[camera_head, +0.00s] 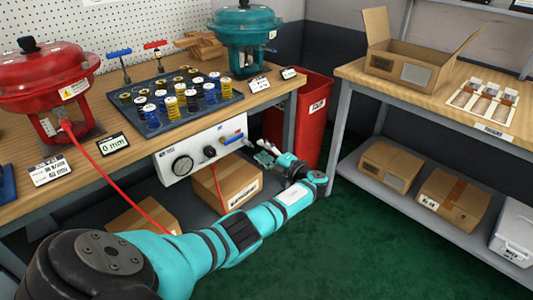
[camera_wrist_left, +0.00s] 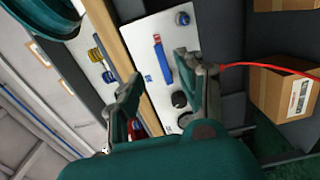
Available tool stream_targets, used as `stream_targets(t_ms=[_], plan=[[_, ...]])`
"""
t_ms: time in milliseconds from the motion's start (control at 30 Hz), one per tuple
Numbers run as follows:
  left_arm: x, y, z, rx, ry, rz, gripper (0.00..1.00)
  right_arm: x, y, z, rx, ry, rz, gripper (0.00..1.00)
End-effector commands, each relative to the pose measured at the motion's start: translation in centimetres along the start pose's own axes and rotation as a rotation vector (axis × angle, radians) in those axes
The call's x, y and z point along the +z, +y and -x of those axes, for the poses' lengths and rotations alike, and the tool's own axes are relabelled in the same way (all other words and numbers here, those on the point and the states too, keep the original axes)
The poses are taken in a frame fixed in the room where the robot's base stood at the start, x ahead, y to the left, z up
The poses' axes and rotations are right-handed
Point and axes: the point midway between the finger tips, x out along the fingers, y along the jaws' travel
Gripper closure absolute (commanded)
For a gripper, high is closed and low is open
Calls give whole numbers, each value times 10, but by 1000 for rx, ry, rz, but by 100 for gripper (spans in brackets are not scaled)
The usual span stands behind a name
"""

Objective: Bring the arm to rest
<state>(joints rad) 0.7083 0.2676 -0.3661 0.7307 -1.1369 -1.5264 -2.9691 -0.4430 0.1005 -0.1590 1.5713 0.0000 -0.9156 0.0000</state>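My left arm reaches in from the lower left, and its teal forearm (camera_head: 255,226) stretches across the front of the workbench. My left gripper (camera_head: 265,153) is just right of the white control panel (camera_head: 200,152), below the bench edge. In the left wrist view the gripper's two fingers (camera_wrist_left: 158,65) stand apart with nothing between them. Beyond them the panel (camera_wrist_left: 150,35) shows a blue handle (camera_wrist_left: 162,60) and dark knobs. The fingers seem clear of the handle, but the exact gap cannot be told. My right gripper is not in view.
A red actuator (camera_head: 40,75) with a red hose, a spring tray (camera_head: 180,98) and a teal actuator (camera_head: 245,35) stand on the bench. A cardboard box (camera_head: 228,182) sits below. A red bin (camera_head: 313,115) and a second table (camera_head: 350,72) are to the right. Green floor is open.

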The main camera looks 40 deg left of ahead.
Motion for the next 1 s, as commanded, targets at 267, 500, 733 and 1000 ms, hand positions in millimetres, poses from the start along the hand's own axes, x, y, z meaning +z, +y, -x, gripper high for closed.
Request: stream_targets(t_ms=[267,500,733,1000], plan=[[0,0,13,0,1,0,62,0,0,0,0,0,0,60],[0,0,13,0,1,0,62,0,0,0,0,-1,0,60],[0,0,13,0,1,1,62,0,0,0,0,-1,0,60],[-21,-84,39,-201,-45,296,62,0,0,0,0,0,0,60]])
